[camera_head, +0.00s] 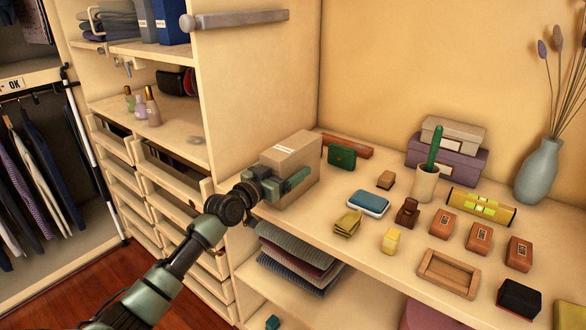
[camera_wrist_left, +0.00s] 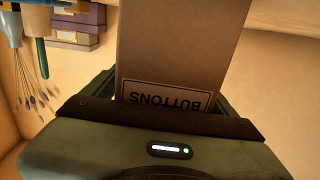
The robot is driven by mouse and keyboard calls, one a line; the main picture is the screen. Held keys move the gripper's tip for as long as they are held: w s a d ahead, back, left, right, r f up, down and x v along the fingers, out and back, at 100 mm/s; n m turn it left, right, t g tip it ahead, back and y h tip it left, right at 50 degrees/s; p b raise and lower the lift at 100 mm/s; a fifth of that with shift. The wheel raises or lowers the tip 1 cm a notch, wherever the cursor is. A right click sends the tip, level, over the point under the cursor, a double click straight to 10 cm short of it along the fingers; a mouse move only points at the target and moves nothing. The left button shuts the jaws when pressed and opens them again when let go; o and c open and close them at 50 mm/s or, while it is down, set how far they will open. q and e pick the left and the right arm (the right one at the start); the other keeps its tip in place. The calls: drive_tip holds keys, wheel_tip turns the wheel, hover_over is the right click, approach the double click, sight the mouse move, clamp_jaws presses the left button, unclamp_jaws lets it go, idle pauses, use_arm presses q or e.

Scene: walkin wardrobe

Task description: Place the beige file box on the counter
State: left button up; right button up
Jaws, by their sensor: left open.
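The beige file box (camera_head: 296,158) stands upright at the left end of the counter (camera_head: 379,237), beside the tall side panel. In the left wrist view the box (camera_wrist_left: 180,45) fills the middle, with a label reading "BUTTONS" upside down. My left gripper (camera_head: 280,184) is at the box's near side. It is open, with one finger along the box's right face and the other mostly hidden. I cannot tell whether the fingers touch the box. The box's underside is hidden. My right gripper is not in view.
A green pouch (camera_head: 341,156), a blue-and-white case (camera_head: 368,203) and a yellow folded item (camera_head: 347,223) lie right of the box. Stacked boxes (camera_head: 447,158), a cactus pot (camera_head: 425,184) and a vase (camera_head: 538,171) stand farther right. Folded clothes (camera_head: 290,257) lie below the counter.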

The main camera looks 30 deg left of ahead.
use_arm(q)
clamp_jaws()
wheel_tip(320, 180, up, 21)
drive_tip(key=shift+f+p, duration=0.2)
drive_tip(key=shift+p, duration=0.1)
idle(0.6)
drive_tip(key=shift+f, duration=0.1)
